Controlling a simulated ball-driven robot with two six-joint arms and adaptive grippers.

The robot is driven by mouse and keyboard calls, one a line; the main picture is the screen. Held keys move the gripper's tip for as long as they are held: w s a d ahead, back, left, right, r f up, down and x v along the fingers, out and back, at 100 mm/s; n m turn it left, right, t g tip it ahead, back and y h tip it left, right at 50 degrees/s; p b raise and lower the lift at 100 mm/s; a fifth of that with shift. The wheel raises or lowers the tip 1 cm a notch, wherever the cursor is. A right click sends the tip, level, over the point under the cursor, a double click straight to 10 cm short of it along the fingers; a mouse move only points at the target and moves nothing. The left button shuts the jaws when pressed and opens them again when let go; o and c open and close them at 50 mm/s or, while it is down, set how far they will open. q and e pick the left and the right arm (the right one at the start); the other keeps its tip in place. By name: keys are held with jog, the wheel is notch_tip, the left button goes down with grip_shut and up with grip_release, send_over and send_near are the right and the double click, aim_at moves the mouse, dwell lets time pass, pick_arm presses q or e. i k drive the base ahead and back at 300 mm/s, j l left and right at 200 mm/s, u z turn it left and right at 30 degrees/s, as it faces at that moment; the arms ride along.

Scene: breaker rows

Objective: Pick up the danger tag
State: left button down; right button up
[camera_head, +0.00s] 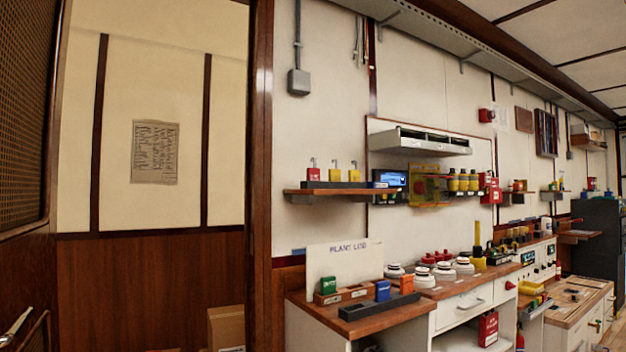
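I cannot pick out a danger tag for certain; labels are too small to read. A red item with pale marking (488,328) is at the front of the white bench cabinet, low in the picture. Another red item (490,187) is on the wall at the right end of the shelf. Red, yellow and other padlock-like pieces (313,173) stand on the wooden wall shelf (300,191). Neither of my grippers is in view.
A workbench (450,292) runs along the right wall, holding several white round devices (443,271), a blue block (382,290) and a "PLANT L..." board (345,262). A dark wooden post (259,180) stands left of it. A cardboard box (226,327) sits low behind the post.

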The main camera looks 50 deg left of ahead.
aim_at(314, 173)
jog(key=i+j+u, duration=0.1)
jog(key=i+u, duration=0.95)
jog(key=k+l, duration=0.05)
